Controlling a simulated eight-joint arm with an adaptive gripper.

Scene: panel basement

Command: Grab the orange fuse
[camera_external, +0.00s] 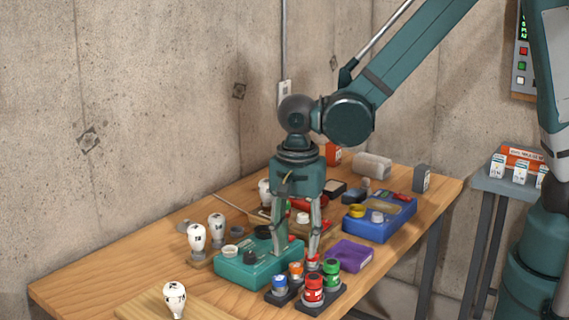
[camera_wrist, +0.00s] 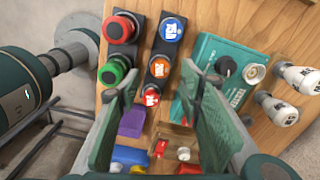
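The orange fuse (camera_external: 296,270) stands upright in a dark holder near the table's front edge, and its orange top (camera_wrist: 160,68) shows in the wrist view. A blue fuse (camera_wrist: 171,28) and a fuse with a red top (camera_wrist: 150,96) stand in the same row. My gripper (camera_external: 297,250) points down just above and behind the fuses. It is open and empty. In the wrist view the orange top appears between my two fingertips (camera_wrist: 161,78); whether they reach down to its height I cannot tell.
A teal box (camera_external: 240,272) stands at the left, a purple block (camera_external: 351,254) and blue box (camera_external: 378,226) at the right. White bulb-shaped fuses (camera_external: 196,238) stand further left.

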